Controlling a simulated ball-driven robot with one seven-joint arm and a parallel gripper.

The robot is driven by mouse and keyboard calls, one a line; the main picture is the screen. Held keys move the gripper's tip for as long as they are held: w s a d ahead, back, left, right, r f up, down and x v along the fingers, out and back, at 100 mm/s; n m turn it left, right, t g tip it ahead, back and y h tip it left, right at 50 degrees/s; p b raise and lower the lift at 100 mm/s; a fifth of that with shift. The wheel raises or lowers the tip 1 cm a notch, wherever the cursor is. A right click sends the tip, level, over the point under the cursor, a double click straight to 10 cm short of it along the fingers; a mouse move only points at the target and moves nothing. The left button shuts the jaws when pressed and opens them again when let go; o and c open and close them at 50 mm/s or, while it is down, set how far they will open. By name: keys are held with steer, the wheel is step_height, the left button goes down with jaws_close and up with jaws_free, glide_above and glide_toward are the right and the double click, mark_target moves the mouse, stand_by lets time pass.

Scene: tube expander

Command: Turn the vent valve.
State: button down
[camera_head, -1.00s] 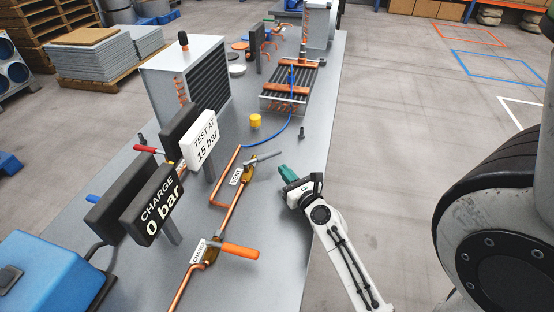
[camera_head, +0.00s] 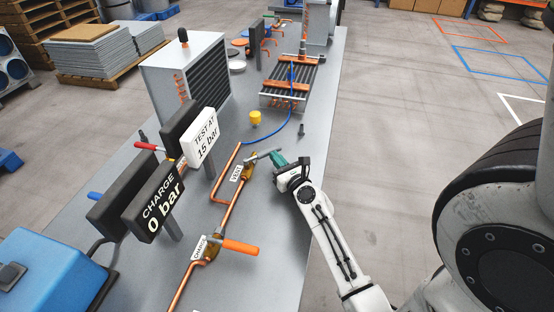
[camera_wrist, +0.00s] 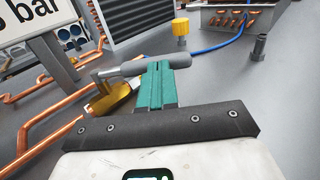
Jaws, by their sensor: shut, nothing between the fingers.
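The vent valve (camera_head: 249,164) is a brass body on the copper pipe with a grey lever handle (camera_head: 264,154), beside a tag reading VENT (camera_head: 236,173). In the wrist view the grey lever (camera_wrist: 150,64) lies across the picture, with the brass body (camera_wrist: 108,101) at left. My gripper (camera_head: 278,159), with green fingers, is at the free end of the lever, on its right side. The green fingers (camera_wrist: 157,82) are shut with nothing between them.
A charge valve with an orange handle (camera_head: 240,247) sits nearer on the same pipe. Signs read CHARGE 0 bar (camera_head: 160,208) and TEST AT 15 bar (camera_head: 202,138). A yellow cap (camera_head: 255,117) and a blue hose (camera_head: 285,135) lie beyond. The bench's right side is mostly clear.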

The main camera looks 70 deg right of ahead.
mark_target(270, 148)
steer(key=shift+w+d+f+b, duration=0.15)
steer(key=shift+w+d, duration=0.2)
steer(key=shift+d, duration=0.2)
steer(key=shift+w+d+r+b, duration=0.15)
steer(key=shift+w+d, duration=0.15)
steer(key=shift+d, duration=0.2)
steer(key=shift+w+d+n+t+y+b, duration=0.45)
steer(key=shift+d+n+t+y, duration=0.2)
steer(key=shift+y, duration=0.25)
steer(key=shift+x, duration=1.75)
steer(key=shift+w+a, duration=0.15)
